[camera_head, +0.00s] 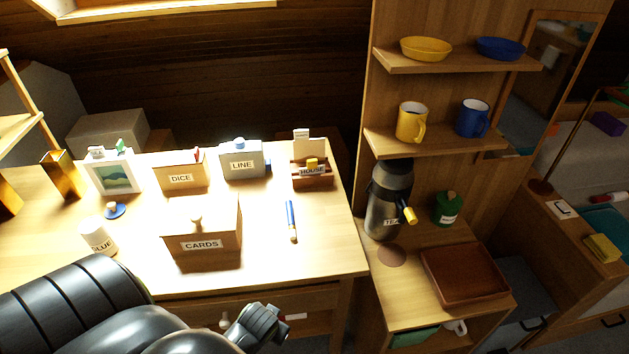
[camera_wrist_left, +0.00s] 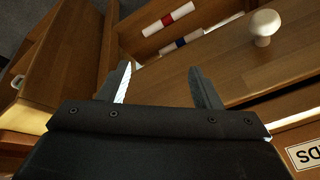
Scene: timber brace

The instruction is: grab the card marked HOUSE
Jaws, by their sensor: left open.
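A small label reading HOUSE (camera_head: 312,171) shows at the front of a brown wooden holder (camera_head: 313,182) at the desk's back right corner. I cannot tell whether it is a loose card. A yellow piece (camera_head: 311,162) sits just above it, and a pale upright card (camera_head: 309,147) stands behind. My left gripper (camera_head: 279,318) is low at the desk's front edge, well short of the holder. In the left wrist view its two fingers (camera_wrist_left: 160,78) are apart with nothing between them. The HOUSE label is not visible there. My right gripper is not in view.
The CARDS box (camera_head: 202,222) stands between my left arm and the back row, with DICE (camera_head: 181,178) and LINE (camera_head: 242,165) boxes behind. A blue brush (camera_head: 291,220) lies in front of the holder. A dark TEA flask (camera_head: 388,205) stands right of the desk.

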